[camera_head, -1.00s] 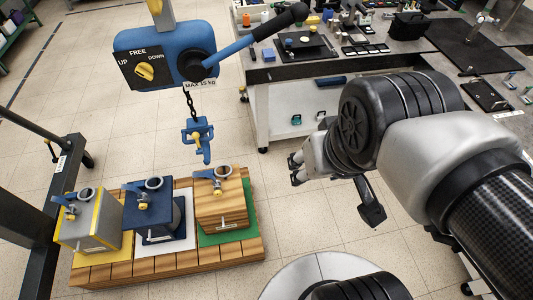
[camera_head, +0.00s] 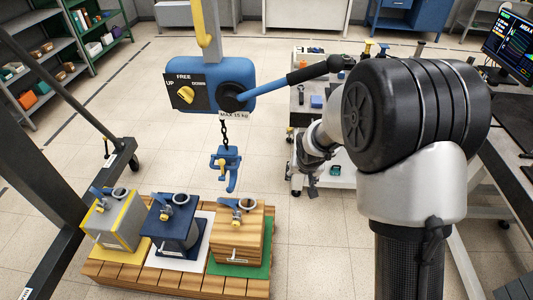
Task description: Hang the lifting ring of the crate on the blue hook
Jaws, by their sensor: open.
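A blue hook (camera_head: 229,172) hangs on a short dark chain below the blue hoist (camera_head: 213,84), above the row of boxes. Three boxes stand side by side: a grey one with yellow edges (camera_head: 113,226), a dark blue one (camera_head: 171,233) and a wooden crate (camera_head: 237,234), nearly below the hook. Each has a grey ring and a blue fitting on top. The wooden crate's ring (camera_head: 247,204) is apart from the hook. My gripper (camera_head: 307,175) is open and empty, right of the hook and partly hidden by my arm.
The hoist has a yellow selector knob (camera_head: 186,94) marked UP, FREE and DOWN, and a blue lever with a black grip (camera_head: 315,70). The boxes rest on coloured mats on a wooden pallet (camera_head: 195,280). A dark frame (camera_head: 50,200) stands at left. Floor right of the pallet is clear.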

